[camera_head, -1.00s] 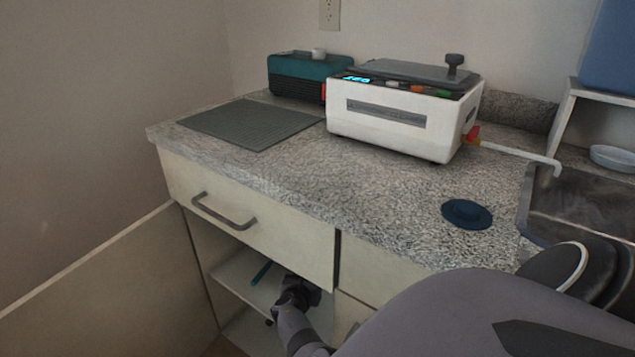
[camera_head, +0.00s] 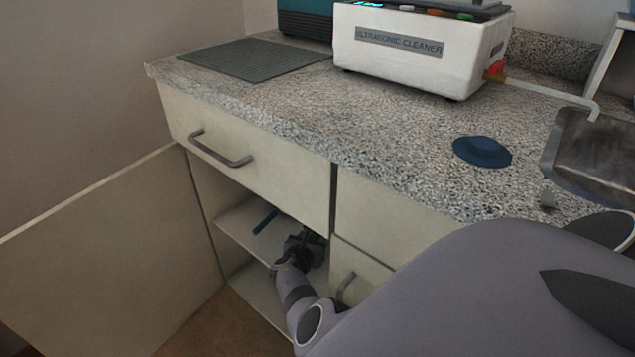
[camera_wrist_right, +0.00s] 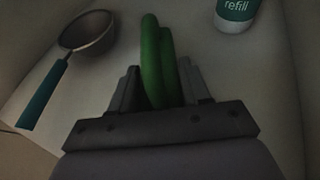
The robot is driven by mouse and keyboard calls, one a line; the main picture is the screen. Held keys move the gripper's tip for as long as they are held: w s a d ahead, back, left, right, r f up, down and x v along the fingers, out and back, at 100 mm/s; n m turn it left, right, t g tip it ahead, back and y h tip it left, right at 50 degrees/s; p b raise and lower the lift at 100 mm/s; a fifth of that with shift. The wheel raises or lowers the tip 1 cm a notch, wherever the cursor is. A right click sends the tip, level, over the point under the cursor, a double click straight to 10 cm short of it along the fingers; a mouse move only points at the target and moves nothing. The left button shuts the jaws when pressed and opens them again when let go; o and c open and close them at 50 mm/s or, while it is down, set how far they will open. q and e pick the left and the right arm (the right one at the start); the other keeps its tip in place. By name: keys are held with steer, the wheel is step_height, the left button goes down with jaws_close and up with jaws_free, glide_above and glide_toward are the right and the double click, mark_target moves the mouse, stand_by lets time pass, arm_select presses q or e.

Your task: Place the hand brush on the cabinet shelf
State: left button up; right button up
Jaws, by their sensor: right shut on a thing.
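My right gripper (camera_head: 312,241) is inside the open cabinet, at the cabinet shelf (camera_head: 238,226), under the drawer. In the right wrist view my right gripper (camera_wrist_right: 158,82) is shut on a green looped thing, which I take for the hand brush (camera_wrist_right: 151,58). Only this green part shows between and beyond the fingers; bristles are not visible. The brush lies over the pale shelf surface; I cannot tell whether it touches it. In the head view the brush is hidden by the gripper and the cabinet front. My left gripper is not in view.
On the shelf, a strainer (camera_wrist_right: 88,33) with a teal handle lies left of the gripper, and a white and green refill container (camera_wrist_right: 236,12) stands right. The cabinet door (camera_head: 110,250) is swung open at left. The drawer (camera_head: 245,150) overhangs the opening.

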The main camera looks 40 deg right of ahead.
steer(key=shift+f+b, duration=0.25)
steer(key=shift+b, duration=0.05)
steer(key=o, duration=0.9)
steer(key=shift+o, duration=1.1)
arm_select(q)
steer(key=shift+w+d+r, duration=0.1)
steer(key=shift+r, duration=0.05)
arm_select(e)
steer(key=shift+r, duration=0.1)
